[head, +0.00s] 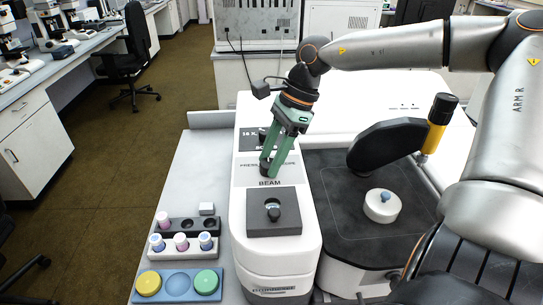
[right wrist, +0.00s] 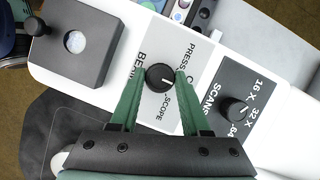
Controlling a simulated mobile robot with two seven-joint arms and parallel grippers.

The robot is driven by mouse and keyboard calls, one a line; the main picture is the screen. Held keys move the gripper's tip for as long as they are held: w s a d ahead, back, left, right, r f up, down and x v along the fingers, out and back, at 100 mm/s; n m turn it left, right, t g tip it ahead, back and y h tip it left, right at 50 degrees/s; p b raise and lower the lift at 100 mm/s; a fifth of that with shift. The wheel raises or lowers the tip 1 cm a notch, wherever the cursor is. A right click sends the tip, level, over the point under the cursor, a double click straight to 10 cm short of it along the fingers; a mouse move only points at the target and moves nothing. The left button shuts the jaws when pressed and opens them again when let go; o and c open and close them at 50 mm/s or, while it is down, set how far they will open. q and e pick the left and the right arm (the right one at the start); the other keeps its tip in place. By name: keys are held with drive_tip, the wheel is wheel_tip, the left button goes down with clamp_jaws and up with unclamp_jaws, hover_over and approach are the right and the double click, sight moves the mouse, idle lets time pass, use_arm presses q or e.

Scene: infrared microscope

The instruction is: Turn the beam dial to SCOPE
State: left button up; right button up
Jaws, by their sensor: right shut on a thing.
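The beam dial (right wrist: 160,77) is a small round black knob with a white pointer line, on a grey label panel of the white instrument (head: 280,260). In the right wrist view its pointer lies toward the right finger; the lettering around it is partly covered, with SCOPE partly readable below right. My right gripper (head: 268,170) reaches down onto the dial in the head view. Its green fingers (right wrist: 160,82) stand on either side of the dial and are shut on it. My left gripper is not in view.
A second black dial (right wrist: 234,108) marked SCANS sits beside it. A dark block with a round window (head: 287,222) lies in front. A dark stage (head: 345,195) bears a white round piece (head: 382,206). Vial racks (head: 180,247) and a blue tray (head: 178,296) stand at left.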

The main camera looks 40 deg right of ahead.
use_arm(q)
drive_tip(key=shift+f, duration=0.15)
use_arm(e)
clamp_jaws()
